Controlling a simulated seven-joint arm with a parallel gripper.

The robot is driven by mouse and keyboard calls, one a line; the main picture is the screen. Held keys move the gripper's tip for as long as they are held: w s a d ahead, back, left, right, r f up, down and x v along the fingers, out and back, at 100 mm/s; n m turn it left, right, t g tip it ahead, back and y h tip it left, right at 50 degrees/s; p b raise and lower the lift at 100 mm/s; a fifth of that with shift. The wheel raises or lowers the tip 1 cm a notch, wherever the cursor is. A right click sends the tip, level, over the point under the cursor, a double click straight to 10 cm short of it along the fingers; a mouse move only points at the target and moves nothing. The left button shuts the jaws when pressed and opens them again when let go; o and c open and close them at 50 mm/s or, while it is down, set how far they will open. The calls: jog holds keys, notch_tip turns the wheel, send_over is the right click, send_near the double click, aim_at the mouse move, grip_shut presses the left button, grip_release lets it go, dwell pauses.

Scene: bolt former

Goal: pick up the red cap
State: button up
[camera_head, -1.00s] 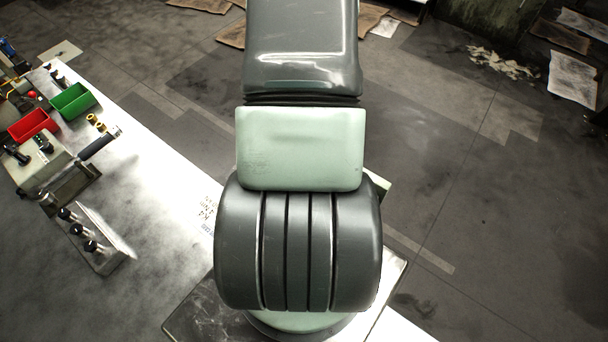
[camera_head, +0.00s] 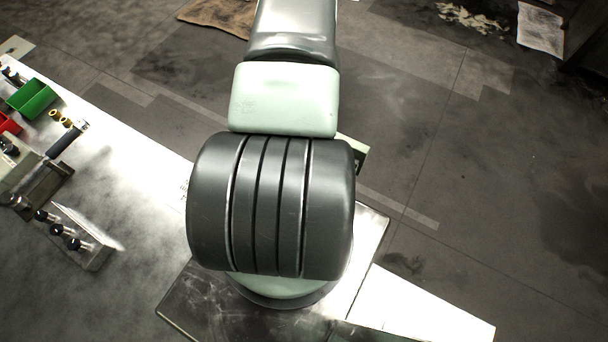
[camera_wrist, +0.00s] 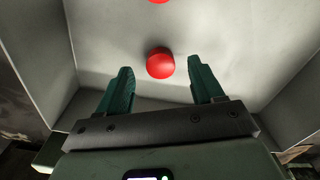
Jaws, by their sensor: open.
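A round red cap (camera_wrist: 160,62) shows in the wrist view, on the pale grey floor of a box-like container (camera_wrist: 110,30). My gripper (camera_wrist: 158,82) has two teal fingers spread apart, one on each side of the cap in the picture, with clear gaps on both sides. I cannot tell how far above the floor the fingertips are. Part of a second red thing (camera_wrist: 158,2) is cut off at the top edge. My gripper and the cap are not visible in the head view.
The container's walls (camera_wrist: 297,85) rise on both sides of my gripper. In the head view, a table at left holds a green bin (camera_head: 32,98), a partly visible red bin (camera_head: 8,125), yellow rings (camera_head: 60,118) and a rack of black-headed bolts (camera_head: 82,240).

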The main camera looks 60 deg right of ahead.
jog(key=shift+f, duration=1.4)
jog(key=c, duration=1.1)
jog(key=shift+r, duration=0.15)
notch_tip(320, 180, up, 10)
jog(key=shift+w, duration=0.1)
